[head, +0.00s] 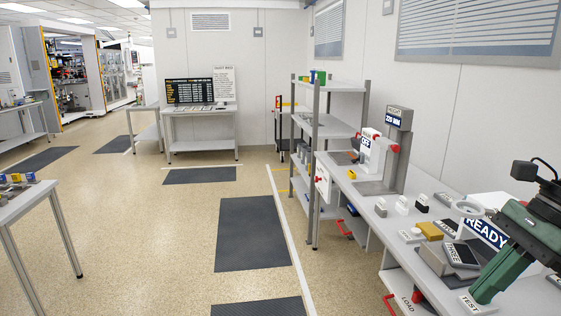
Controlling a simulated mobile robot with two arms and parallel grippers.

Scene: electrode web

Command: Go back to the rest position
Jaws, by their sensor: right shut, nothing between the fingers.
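My right gripper (482,293) comes in from the right edge, with long green fingers pointing down and left and a black mount above them. Its fingers are shut with nothing between them. The fingertips are over the near part of the right-hand bench, close to a plate marked TEST (474,304). I cannot tell whether they touch it. My left gripper is not in view.
The bench (376,208) runs along the right wall with a READY display (486,233), a grey device (462,254) and a tall gauge stand (397,150). A shelf rack (316,165) stands beyond. The floor (160,250) is open, with dark mats; another table (30,200) stands left.

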